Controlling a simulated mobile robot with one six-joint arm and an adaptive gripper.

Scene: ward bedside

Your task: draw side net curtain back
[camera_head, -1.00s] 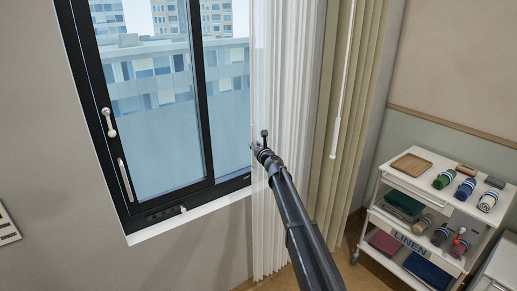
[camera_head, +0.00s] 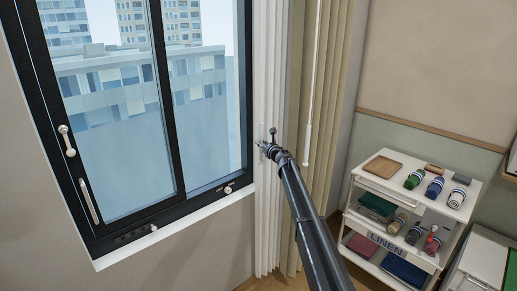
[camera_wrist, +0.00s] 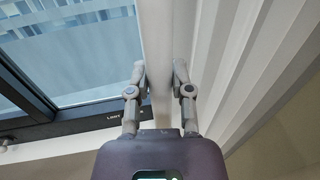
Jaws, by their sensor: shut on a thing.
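The white net curtain (camera_head: 266,85) hangs gathered in a narrow bundle at the right edge of the window; its folds fill the right side of the wrist view (camera_wrist: 225,60). My gripper (camera_head: 266,144) is at the curtain's left edge, roughly level with the lower part of the window. In the wrist view my gripper's two fingers (camera_wrist: 160,80) stand on either side of the curtain's pale leading edge (camera_wrist: 155,40) and are shut on it. The window pane beside the curtain is uncovered.
A beige heavier curtain (camera_head: 335,80) hangs right of the net, with a white wand (camera_head: 307,140) in front. The black-framed window (camera_head: 165,90) has a white sill (camera_head: 175,229). A linen trolley (camera_head: 385,239) with several rolls stands at the right.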

